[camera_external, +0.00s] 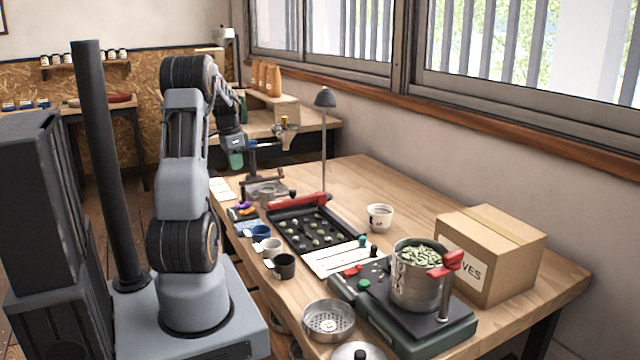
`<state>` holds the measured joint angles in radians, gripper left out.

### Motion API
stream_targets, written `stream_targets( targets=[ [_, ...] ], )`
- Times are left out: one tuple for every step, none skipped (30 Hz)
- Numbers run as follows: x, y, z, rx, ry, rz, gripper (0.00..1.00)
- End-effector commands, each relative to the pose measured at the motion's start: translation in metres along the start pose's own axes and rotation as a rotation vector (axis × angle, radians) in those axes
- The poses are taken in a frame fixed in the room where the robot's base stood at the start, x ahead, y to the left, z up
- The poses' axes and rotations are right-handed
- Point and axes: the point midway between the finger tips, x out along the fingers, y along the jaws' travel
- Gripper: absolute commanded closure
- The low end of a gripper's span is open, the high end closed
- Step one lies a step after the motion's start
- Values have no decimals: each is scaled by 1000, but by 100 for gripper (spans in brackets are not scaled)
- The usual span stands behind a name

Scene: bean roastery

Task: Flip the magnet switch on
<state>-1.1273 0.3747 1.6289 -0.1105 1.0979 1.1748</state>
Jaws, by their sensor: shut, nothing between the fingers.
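No part in view can be made out for certain as the magnet switch. A green-based device (420,325) at the front of the table has a panel with a small red part (352,270) and a green knob (364,284). A dark tray (345,233) with a red bar (297,202) along its far side holds several small pieces.
A steel pot (415,290) of green beans stands on the device. A cardboard box (495,250) is to its right. A white cup (380,217), a lamp (324,98) and several small cups stand around the tray. The table's far right is clear.

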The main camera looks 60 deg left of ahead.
Motion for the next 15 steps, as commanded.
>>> stream_targets(
  targets=[
    [0,0,-4,0,21,-1,100],
    [0,0,-7,1,34,-2,100],
    [0,-1,-11,1,54,-3,100],
    [0,-1,-13,2,63,-3,100],
    [0,-1,-14,2,68,-4,100],
    [-1,-1,-14,2,69,-3,100],
    [-1,-1,-14,2,69,-3,100],
    [-1,-1,-14,2,68,-3,100],
    [-1,-1,-14,2,68,-3,100],
    [-1,-1,-14,2,68,-3,100],
    [-1,-1,-14,2,68,-3,100],
    [0,-1,-14,2,68,-3,100],
    [0,-1,-14,2,68,-3,100],
    [2,-1,-14,2,67,-3,100],
    [4,-1,-14,2,67,-3,100]
  ],
)
